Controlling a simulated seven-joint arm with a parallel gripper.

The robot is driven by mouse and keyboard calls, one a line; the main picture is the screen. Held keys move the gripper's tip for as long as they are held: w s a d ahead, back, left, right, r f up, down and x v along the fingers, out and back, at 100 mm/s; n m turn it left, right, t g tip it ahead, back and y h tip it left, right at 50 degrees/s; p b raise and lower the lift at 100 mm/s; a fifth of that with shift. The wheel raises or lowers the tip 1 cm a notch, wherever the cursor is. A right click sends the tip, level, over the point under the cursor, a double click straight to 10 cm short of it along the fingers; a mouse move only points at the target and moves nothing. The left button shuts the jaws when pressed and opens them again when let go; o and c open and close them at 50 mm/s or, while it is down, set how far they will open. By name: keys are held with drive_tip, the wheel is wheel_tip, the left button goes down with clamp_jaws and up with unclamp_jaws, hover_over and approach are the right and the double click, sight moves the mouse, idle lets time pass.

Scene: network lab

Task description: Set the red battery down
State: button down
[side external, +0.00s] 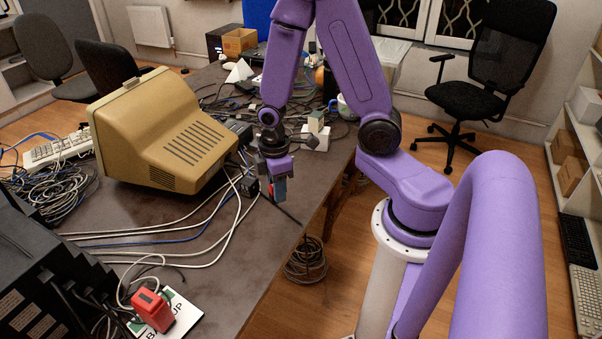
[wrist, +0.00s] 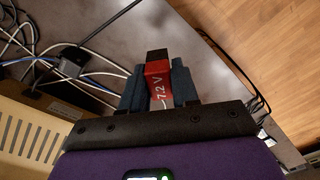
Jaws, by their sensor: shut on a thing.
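A red battery (wrist: 157,78) marked "7.2 V", with a dark end, sits between the two blue-grey fingers of my gripper (wrist: 158,88) in the wrist view. My gripper is shut on it. In the side view my gripper (side external: 277,187) points down near the table's right edge, right of the beige monitor. I cannot tell whether the battery touches the table (side external: 225,265). A second red block (side external: 152,310) stands on a white and green card (side external: 183,318) at the table's near end.
The bulky beige monitor (side external: 165,130) stands left of my gripper. Loose cables (side external: 215,222) run across the table, and a small dark box (side external: 247,186) sits close beside my gripper. Black equipment (side external: 40,260) fills the near left. Bare tabletop lies between the cables and the right edge.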

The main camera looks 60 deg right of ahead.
drive_tip(key=s+d+m, duration=0.2)
drive_tip(key=d+m, duration=0.3)
drive_tip(key=d, duration=0.4)
drive_tip(key=s+d+m, duration=0.2)
drive_tip(key=d+m, duration=0.3)
drive_tip(key=d, duration=0.5)
drive_tip(key=w+d+f, duration=0.2)
drive_tip(key=w+f, duration=0.1)
drive_tip(key=w+d+f, duration=0.3)
drive_tip(key=w, duration=0.1)
drive_tip(key=w+d+f, duration=0.3)
drive_tip(key=shift+w+f, duration=0.1)
drive_tip(key=shift+w, duration=0.15)
drive_tip(key=shift+w+d+f, duration=0.1)
drive_tip(key=shift+f, duration=0.05)
drive_tip(key=shift+w+d+f, duration=0.1)
drive_tip(key=shift+w+f, duration=0.05)
drive_tip(key=shift+f, duration=1.55)
drive_tip(key=shift+f, duration=0.15)
drive_tip(key=c, duration=0.8)
unclamp_jaws()
drive_tip(key=shift+c, duration=0.2)
